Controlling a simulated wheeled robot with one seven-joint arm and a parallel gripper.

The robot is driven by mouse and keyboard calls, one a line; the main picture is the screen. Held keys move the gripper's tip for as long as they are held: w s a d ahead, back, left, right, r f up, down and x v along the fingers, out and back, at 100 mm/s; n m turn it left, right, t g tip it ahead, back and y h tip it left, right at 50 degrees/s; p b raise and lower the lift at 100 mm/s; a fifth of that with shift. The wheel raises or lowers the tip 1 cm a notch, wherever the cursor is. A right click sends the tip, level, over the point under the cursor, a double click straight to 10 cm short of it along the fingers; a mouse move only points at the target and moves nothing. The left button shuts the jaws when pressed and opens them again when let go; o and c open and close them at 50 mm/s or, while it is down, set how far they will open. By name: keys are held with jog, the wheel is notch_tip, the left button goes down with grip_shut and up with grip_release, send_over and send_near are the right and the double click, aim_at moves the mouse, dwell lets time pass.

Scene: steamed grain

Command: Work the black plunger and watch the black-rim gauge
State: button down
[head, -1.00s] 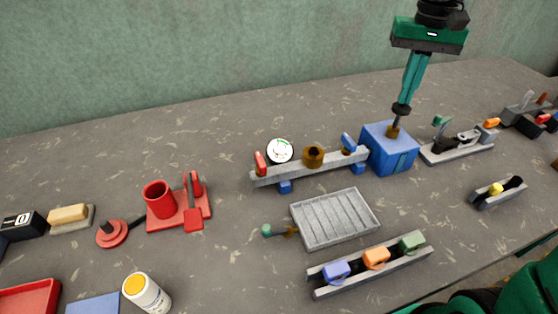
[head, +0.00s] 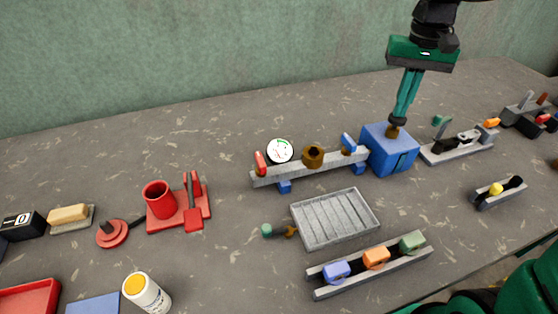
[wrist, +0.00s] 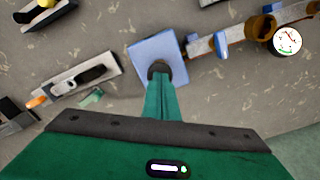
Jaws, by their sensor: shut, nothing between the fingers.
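The black plunger (head: 396,121) stands on a brown stem on top of a blue box (head: 377,153). My gripper (head: 400,113) is shut and empty, pointing down with its fingertips at the top of the plunger. In the wrist view, the fingers (wrist: 160,84) cover part of the dark plunger (wrist: 158,67), which shows over the blue box (wrist: 143,48). The black-rim gauge (head: 280,151) has a white face with red and green marks. It also shows in the wrist view (wrist: 288,40). Its exact needle reading is too small to tell.
A grey rail (head: 310,168) with a brown ring and red and blue levers joins the blue box on its left. A grey clamp fixture (head: 459,146) stands close on the right. A ribbed grey tray (head: 335,219) lies in front.

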notch_tip(320, 180, up, 7)
jog(key=shift+r, duration=0.2)
dwell(0.6)
dwell(0.8)
jog(key=shift+f+m, duration=0.55)
jog(key=shift+m, duration=0.5)
jog(key=shift+f+m, duration=0.55)
jog(key=shift+m, duration=0.45)
jog(key=shift+f+m, duration=0.55)
jog(key=shift+m, duration=0.5)
jog(key=shift+f, duration=0.1)
jog(key=shift+f, duration=2.05)
notch_tip(320, 180, up, 8)
jog(key=shift+f, duration=0.2)
